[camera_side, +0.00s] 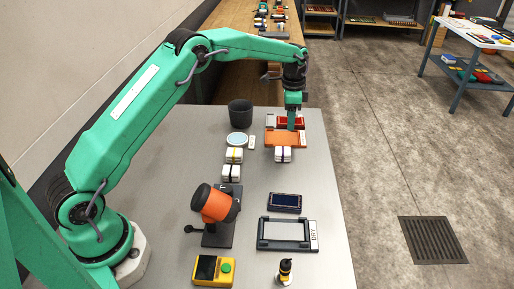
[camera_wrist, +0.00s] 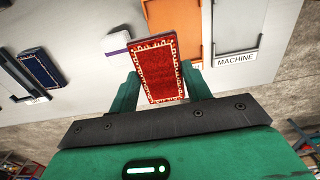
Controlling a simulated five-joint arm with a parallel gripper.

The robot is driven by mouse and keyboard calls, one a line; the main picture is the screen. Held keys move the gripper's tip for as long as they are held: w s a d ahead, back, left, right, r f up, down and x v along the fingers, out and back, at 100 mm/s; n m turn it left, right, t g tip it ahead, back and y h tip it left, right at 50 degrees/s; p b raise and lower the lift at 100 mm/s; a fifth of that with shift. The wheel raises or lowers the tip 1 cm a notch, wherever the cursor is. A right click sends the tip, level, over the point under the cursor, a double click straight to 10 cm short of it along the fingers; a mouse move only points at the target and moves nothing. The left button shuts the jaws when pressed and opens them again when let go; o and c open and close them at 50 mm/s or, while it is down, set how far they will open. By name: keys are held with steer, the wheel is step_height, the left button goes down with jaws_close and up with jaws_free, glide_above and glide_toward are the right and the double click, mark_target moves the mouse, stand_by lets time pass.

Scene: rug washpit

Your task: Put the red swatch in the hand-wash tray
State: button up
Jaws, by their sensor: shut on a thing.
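My gripper (camera_wrist: 160,85) is shut on the red swatch (camera_wrist: 157,68), a small patterned rug piece with a cream border, held by its sides between the two fingers. In the side view my gripper (camera_side: 291,117) is at the far end of the table, and the red swatch (camera_side: 284,121) shows partly behind it. An orange tray (camera_side: 278,140) lies just in front of it in that view; it also shows in the wrist view (camera_wrist: 172,18), beyond the swatch to the right. Its label is not readable, so I cannot tell that it is the hand-wash tray.
A grey tray labelled MACHINE (camera_wrist: 235,22) lies beside the orange one. A tray labelled DRY (camera_side: 287,232) and a blue swatch (camera_side: 285,202) lie nearer. White banded blocks (camera_side: 283,155), a dark pot (camera_side: 240,113) and an orange-headed device (camera_side: 215,205) stand around.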

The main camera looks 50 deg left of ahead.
mark_target(282, 138)
steer(key=shift+w+a+f, duration=0.15)
steer(key=shift+a, duration=0.5)
steer(key=shift+w+a+f, duration=0.1)
steer(key=shift+w+a, duration=0.05)
steer(key=shift+a, duration=0.45)
steer(key=shift+w+a+f, duration=0.15)
steer(key=shift+a, duration=0.5)
steer(key=shift+f, duration=0.15)
steer(key=shift+f, duration=2.7)
steer(key=shift+f, duration=0.5)
steer(key=o, duration=1.5)
steer(key=shift+c, duration=0.2)
steer(key=shift+r, duration=0.15)
step_height(282, 138, up, 7)
